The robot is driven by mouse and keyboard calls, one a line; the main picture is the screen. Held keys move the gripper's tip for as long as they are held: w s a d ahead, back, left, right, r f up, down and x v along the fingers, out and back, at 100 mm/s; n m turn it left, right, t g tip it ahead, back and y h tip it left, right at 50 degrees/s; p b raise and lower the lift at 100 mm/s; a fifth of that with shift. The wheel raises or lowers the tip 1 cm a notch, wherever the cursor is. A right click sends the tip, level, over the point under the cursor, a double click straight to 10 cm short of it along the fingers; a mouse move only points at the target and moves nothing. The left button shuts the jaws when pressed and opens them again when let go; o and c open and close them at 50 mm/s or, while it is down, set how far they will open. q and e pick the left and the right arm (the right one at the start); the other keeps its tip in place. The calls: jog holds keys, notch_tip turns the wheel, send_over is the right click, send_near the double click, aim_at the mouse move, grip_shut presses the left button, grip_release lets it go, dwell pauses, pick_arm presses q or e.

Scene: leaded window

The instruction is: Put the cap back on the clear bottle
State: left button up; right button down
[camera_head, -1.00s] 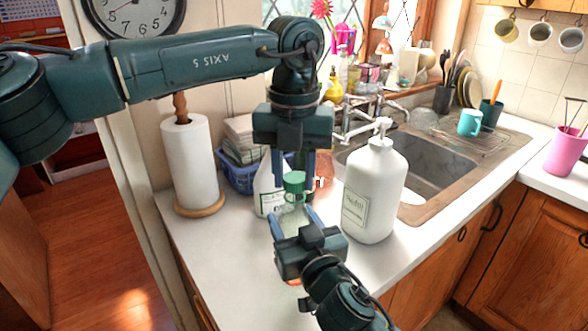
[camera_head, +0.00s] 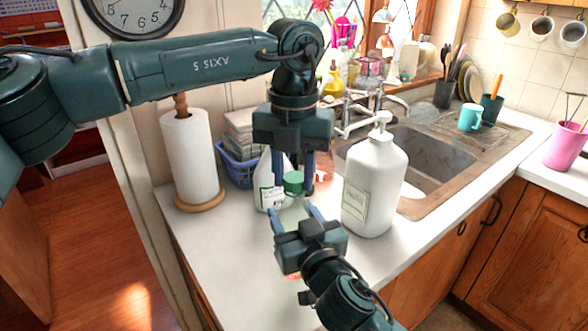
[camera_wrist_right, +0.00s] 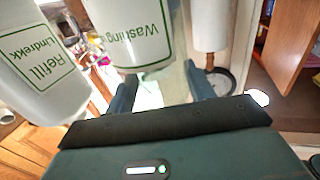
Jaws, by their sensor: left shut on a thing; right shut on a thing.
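My left gripper (camera_head: 293,186) points straight down and is shut on the green cap (camera_head: 293,183), held over the worktop. My right gripper (camera_head: 297,217) reaches up from below, shut on the clear bottle (camera_head: 293,214). The bottle is faint, and its outline is hard to make out against the white worktop. The cap is directly above the bottle's top; I cannot tell whether they touch. The right gripper's fingers also show in the right wrist view (camera_wrist_right: 163,88), where the cap is not visible.
A large white pump bottle (camera_head: 373,190) stands close right of the grippers. A white labelled spray bottle (camera_head: 266,190) stands just behind them. A paper towel roll (camera_head: 189,155), a blue basket (camera_head: 237,172) and the sink (camera_head: 430,158) lie around. The front left worktop is clear.

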pick_arm(q)
jog(key=m, duration=0.6)
jog(key=shift+w+a+m, duration=0.1)
jog(key=shift+a+m, duration=0.05)
jog(key=shift+m, duration=0.15)
jog(key=m, duration=0.4)
jog(key=shift+w, duration=0.1)
jog(key=m, duration=0.6)
jog(key=shift+w+m, duration=0.2)
jog(key=shift+m, duration=0.2)
jog(key=m, duration=0.4)
jog(key=shift+w, duration=0.15)
jog(key=m, duration=0.4)
jog(key=shift+m, duration=0.4)
jog(key=m, duration=0.4)
jog(key=shift+w+d, duration=0.1)
jog(key=shift+d, duration=0.1)
jog(key=m, duration=0.4)
jog(key=shift+d+m, duration=0.15)
jog(key=shift+m, duration=0.25)
jog(key=m, duration=0.6)
jog(key=shift+d, duration=0.15)
